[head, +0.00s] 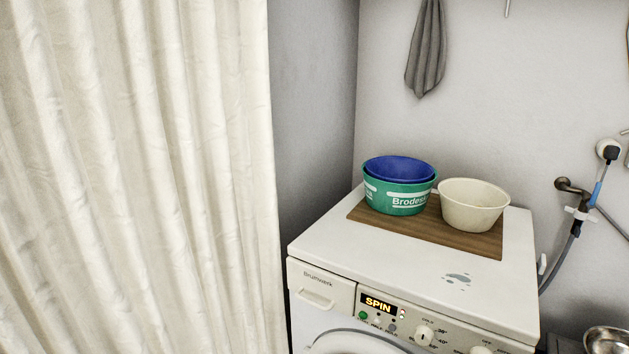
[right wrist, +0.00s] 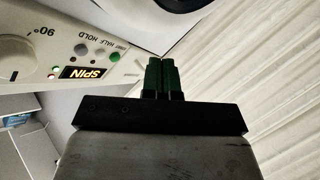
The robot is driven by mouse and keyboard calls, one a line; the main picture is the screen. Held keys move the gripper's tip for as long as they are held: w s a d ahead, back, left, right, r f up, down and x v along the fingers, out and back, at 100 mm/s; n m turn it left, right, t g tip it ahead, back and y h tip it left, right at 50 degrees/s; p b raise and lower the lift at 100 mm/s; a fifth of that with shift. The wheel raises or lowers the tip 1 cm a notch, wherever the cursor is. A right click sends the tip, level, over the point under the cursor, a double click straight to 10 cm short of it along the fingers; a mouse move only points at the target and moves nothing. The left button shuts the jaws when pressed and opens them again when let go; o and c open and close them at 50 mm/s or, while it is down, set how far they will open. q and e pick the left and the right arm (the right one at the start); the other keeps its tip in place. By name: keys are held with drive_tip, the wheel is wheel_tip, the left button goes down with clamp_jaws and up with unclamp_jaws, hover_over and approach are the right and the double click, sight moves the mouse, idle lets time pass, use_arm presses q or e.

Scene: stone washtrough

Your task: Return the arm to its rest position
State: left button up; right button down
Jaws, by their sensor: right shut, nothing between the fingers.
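My right gripper (right wrist: 161,64) shows in the right wrist view, its two dark green fingers together with nothing between them. The fingers are near the front of the washing machine. Its control panel (right wrist: 62,42) appears upside down there, with a lit display reading SPIN and a green button beside the fingers. Whether the fingers touch the machine cannot be told. Neither of my arms shows in the head view, and my left gripper is in no view.
The white washing machine (head: 330,246) carries a wooden board (head: 450,240) with a blue bowl (head: 400,167) inside a green bowl (head: 385,203), and a cream bowl (head: 473,212). A cream curtain (head: 130,180) hangs at left. A grey cloth (head: 427,50) hangs on the wall; a metal bowl (head: 606,341) is lower right.

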drive_tip(key=s+d+f+m+g+h+p, duration=0.15)
drive_tip(key=s+f+g, duration=0.25)
drive_tip(key=s+f, duration=0.5)
drive_tip(key=s+d+f+m+g+p, duration=0.2)
drive_tip(key=s+f+m+g+p, duration=0.1)
drive_tip(key=s+f, duration=0.65)
drive_tip(key=s+d+f+m+g+p, duration=0.1)
drive_tip(key=s+d+f+m+g, duration=0.1)
drive_tip(key=s, duration=1.1)
drive_tip(key=s+d+f+m+g+h+p, duration=0.1)
drive_tip(key=s+f+g, duration=0.3)
drive_tip(key=s, duration=1)
wheel_tip(320, 180, down, 2)
drive_tip(key=shift+s+d+f+m+g+p, duration=0.15)
drive_tip(key=shift+s+d+m+g+p, duration=0.1)
drive_tip(key=shift+d+m+g+p, duration=0.2)
